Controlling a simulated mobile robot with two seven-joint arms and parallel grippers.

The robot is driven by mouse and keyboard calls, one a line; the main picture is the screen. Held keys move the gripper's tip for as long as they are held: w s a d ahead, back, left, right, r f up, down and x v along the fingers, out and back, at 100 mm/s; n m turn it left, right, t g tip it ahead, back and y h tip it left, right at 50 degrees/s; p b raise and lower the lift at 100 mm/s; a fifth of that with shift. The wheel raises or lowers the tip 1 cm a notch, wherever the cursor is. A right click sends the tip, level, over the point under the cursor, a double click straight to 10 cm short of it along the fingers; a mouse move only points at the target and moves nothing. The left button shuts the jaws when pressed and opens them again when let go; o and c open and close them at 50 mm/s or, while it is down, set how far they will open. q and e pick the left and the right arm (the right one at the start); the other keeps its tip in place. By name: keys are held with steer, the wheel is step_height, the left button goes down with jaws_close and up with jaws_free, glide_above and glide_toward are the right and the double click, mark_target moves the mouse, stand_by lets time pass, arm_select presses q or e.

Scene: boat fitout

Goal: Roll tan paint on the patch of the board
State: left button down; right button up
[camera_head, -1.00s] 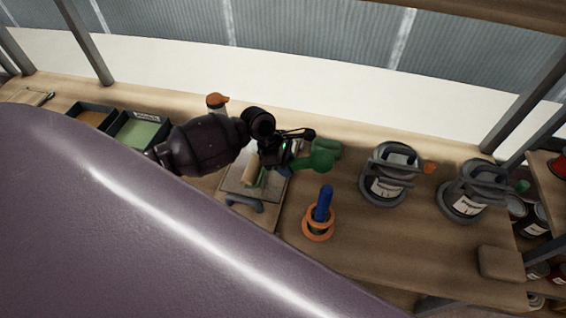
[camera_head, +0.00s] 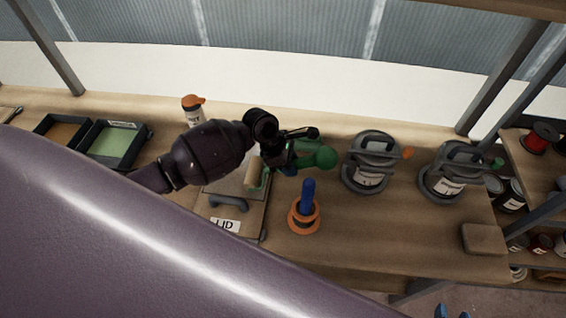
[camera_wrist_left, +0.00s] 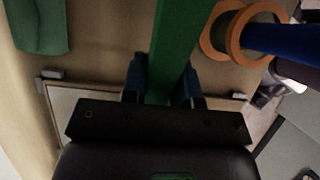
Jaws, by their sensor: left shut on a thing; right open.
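My left gripper (camera_head: 290,152) is shut on a green handle (camera_wrist_left: 172,45), which runs between its blue fingertips in the left wrist view. A tan roller cylinder (camera_head: 253,172) shows just below the gripper, over the board (camera_head: 222,187). I cannot tell whether the roller touches the board. My left arm hides much of the board, and the paint on its patch cannot be made out. A tray with brown-tan paint (camera_head: 64,132) stands at the left, beside a tray with green paint (camera_head: 114,140). My right gripper (camera_head: 447,312) barely shows at the bottom edge, with its blue fingertips apart.
A blue upright object (camera_head: 308,195) stands in orange rings (camera_head: 303,222) right of the board. An orange-capped bottle (camera_head: 193,110) is behind my arm. A LID label (camera_head: 225,225) lies in front.

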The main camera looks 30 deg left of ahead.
arm_select(q)
steer(key=shift+w+d, duration=0.2)
steer(key=shift+d, duration=0.4)
steer(key=shift+w+d, duration=0.2)
steer(key=shift+d, duration=0.35)
steer(key=shift+a, duration=0.1)
steer(key=shift+s+a, duration=0.25)
steer(key=shift+a, duration=0.5)
steer(key=shift+s+a, duration=0.2)
steer(key=shift+a, duration=0.5)
steer(key=shift+s+a, duration=0.25)
steer(key=shift+a, duration=0.5)
steer(key=shift+s+a, duration=0.25)
steer(key=shift+a, duration=0.5)
steer(key=shift+s+a, duration=0.25)
steer(key=shift+a, duration=0.5)
steer(key=shift+s+a, duration=0.25)
steer(key=shift+a, duration=0.5)
